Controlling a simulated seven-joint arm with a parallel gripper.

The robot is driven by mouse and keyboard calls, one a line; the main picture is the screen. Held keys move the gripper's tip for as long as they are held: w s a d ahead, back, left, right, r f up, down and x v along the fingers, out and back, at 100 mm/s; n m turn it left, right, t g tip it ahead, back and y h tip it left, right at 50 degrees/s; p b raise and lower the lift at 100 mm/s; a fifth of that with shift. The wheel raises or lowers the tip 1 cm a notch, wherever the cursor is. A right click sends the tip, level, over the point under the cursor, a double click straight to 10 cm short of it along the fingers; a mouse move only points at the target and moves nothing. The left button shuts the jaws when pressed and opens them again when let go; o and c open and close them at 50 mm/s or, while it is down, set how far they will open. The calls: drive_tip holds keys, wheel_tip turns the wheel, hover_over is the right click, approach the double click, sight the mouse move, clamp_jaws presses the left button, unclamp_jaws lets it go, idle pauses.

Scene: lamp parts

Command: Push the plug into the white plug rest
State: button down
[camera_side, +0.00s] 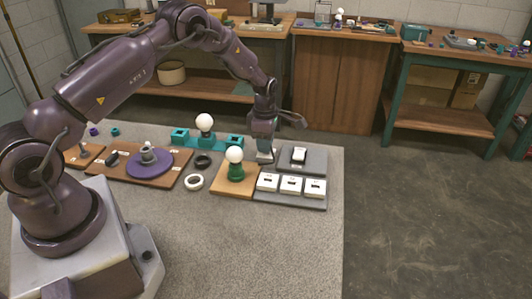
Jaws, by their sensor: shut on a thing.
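My gripper (265,157) points down at the left edge of the back grey board (317,167). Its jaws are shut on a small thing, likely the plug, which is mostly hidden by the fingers. A pale patch shows at the fingertips; I cannot tell whether it is the plug or the white plug rest below it. Whether the plug touches the rest is too small to tell.
Several white blocks (291,185) line the front grey board. A green lamp base with a white bulb (235,155) stands close on the left. Another bulb (204,122) stands behind. Rings (194,182) and a purple disc (150,163) lie left. The table's front is clear.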

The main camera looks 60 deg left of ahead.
drive_tip(key=shift+f, duration=0.7)
idle(1.6)
drive_tip(key=c, duration=0.9)
unclamp_jaws()
drive_tip(key=shift+o, duration=0.2)
